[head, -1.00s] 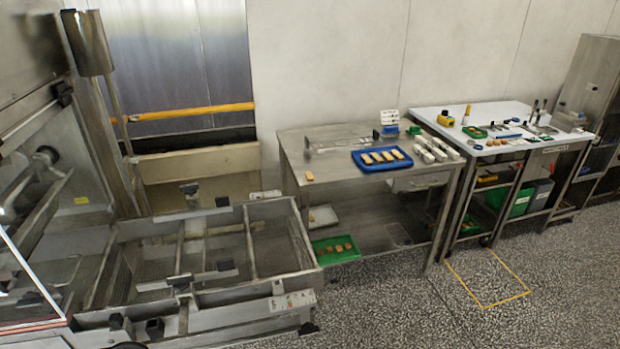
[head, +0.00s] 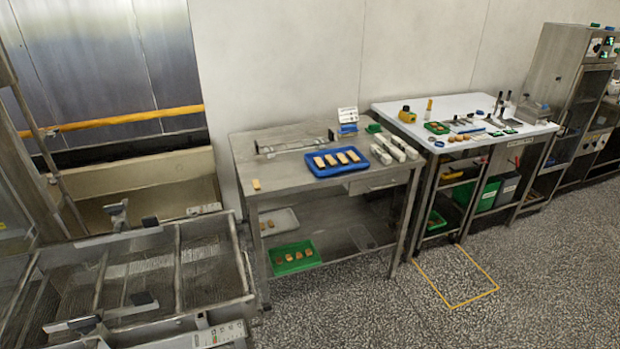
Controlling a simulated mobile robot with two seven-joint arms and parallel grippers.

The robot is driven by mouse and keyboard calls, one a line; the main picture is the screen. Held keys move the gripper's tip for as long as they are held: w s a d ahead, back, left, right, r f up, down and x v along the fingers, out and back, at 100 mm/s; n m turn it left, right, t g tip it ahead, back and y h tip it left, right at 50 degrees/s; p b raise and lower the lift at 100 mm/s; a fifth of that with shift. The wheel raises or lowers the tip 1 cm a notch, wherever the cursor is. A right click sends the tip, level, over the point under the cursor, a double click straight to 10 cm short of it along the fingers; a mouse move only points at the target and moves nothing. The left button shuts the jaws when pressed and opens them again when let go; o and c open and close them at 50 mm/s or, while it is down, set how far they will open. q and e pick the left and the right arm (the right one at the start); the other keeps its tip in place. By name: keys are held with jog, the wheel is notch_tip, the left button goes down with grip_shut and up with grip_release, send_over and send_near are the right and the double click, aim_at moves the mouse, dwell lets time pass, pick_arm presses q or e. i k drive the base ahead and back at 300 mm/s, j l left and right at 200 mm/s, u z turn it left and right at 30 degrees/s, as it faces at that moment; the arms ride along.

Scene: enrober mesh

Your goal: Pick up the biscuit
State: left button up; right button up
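A single small tan biscuit (head: 256,184) lies alone near the front left corner of the steel table (head: 270,165). Several similar tan bars lie in a row in a blue tray (head: 318,172) on the same table. Several more brownish pieces lie in a green tray (head: 309,263) on the shelf below. Neither of my grippers can be made out in the head view.
A steel machine with a mesh bed (head: 205,270) stands at the left, close to the table. White blocks (head: 396,147) stand right of the blue tray. A white-topped bench (head: 392,112) with small items stands further right. The speckled floor (head: 350,310) in front is clear.

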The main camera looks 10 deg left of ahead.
aim_at(256, 183)
jog(key=i+l+z, duration=0.55)
jog(key=i, duration=0.15)
jog(key=i+z, duration=0.25)
jog(key=i, duration=0.15)
jog(key=i+u, duration=0.45)
jog(key=i+l+u, duration=0.1)
jog(key=u, duration=0.35)
jog(key=i+l+u, duration=0.3)
jog(key=u, duration=0.15)
jog(key=i+l+u, duration=0.1)
jog(key=u, duration=0.35)
jog(key=i+l+u, duration=0.15)
jog(key=u, duration=0.35)
jog(key=i+l+u, duration=0.25)
jog(key=u, duration=0.2)
jog(key=i+l+u, duration=0.1)
jog(key=l+u, duration=0.2)
jog(key=u, duration=0.15)
jog(key=l+u, duration=0.25)
jog(key=u, duration=0.2)
jog(key=l+u, duration=0.3)
jog(key=u, duration=0.2)
jog(key=i+l, duration=0.05)
